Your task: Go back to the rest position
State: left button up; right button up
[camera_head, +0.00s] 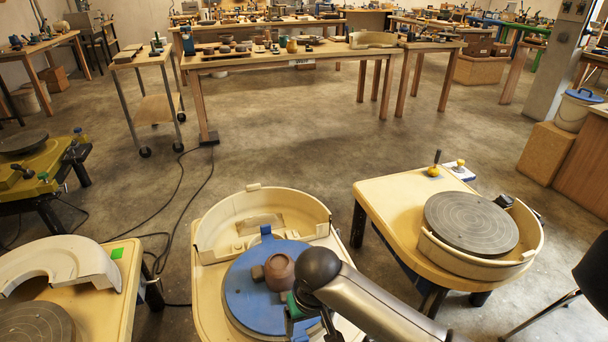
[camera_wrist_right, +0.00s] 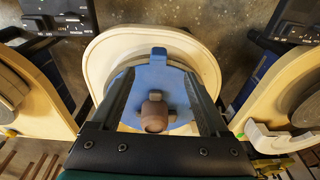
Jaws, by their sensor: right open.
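My right gripper (camera_head: 302,316) is over the middle pottery wheel, partly hidden by my own arm. In the right wrist view its two dark fingers (camera_wrist_right: 158,82) are spread wide, with nothing gripped. A small brown bowl (camera_head: 280,268) stands on the blue wheel disc (camera_head: 245,285); it also shows in the wrist view (camera_wrist_right: 154,117), appearing between the fingers. A small brown block (camera_head: 257,272) is beside it. Whether a finger touches the bowl, I cannot tell. My left gripper is not in view.
A cream splash pan (camera_head: 210,232) curves behind the disc. Another wheel (camera_head: 471,223) stands at right, and one with a cream guard (camera_head: 60,262) at left. A long table (camera_head: 225,63) with pots stands farther back. Open floor (camera_head: 290,140) lies between.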

jog(key=s+d+f+m+t+p, duration=0.1)
jog(key=s+d+f, duration=0.1)
jog(key=d+f, duration=0.5)
jog(key=s+d+f+m+p, duration=0.1)
jog(key=s+d+f, duration=0.15)
jog(key=f, duration=0.85)
pick_arm(q)
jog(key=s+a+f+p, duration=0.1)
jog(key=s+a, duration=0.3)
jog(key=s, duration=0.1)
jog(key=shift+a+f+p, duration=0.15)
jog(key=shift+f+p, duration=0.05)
jog(key=shift+p, duration=0.1)
pick_arm(e)
jog(key=s+d+f, duration=0.3)
jog(key=s+d, duration=0.1)
jog(key=s, duration=0.4)
jog(key=s+d+f, duration=0.4)
jog(key=s, duration=0.3)
jog(key=s+d+f+n+h, duration=0.1)
jog(key=s+d+f, duration=0.2)
jog(key=s, duration=0.5)
jog(key=shift+s+d+f, duration=0.35)
jog(key=shift+d, duration=0.5)
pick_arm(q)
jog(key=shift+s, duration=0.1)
